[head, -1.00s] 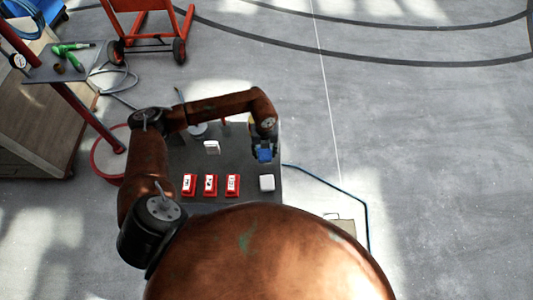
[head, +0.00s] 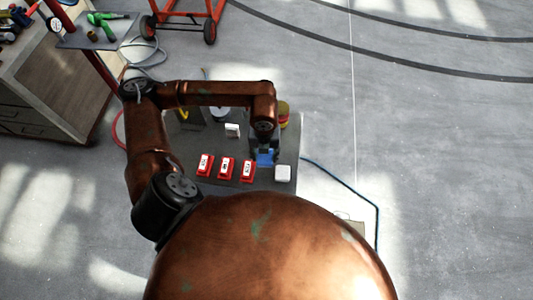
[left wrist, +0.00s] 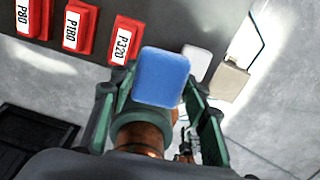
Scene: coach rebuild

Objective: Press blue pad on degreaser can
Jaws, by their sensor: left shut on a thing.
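My left gripper (head: 265,150) is shut on the blue pad (head: 266,157) above the right part of the dark table. The pad shows between the two green fingers in the left wrist view (left wrist: 162,77). A yellow and red can (head: 284,113) stands behind and right of the gripper, partly hidden by my arm. It may be the degreaser can; I cannot read a label. The pad is apart from this can. My right gripper is not in view.
Red blocks marked P80 (head: 205,165), P180 (head: 226,168) and P320 (head: 248,171) stand in a row left of the pad. A white block (head: 283,173) is at its right. A small white item (head: 232,130) stands farther back on the table (head: 294,135).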

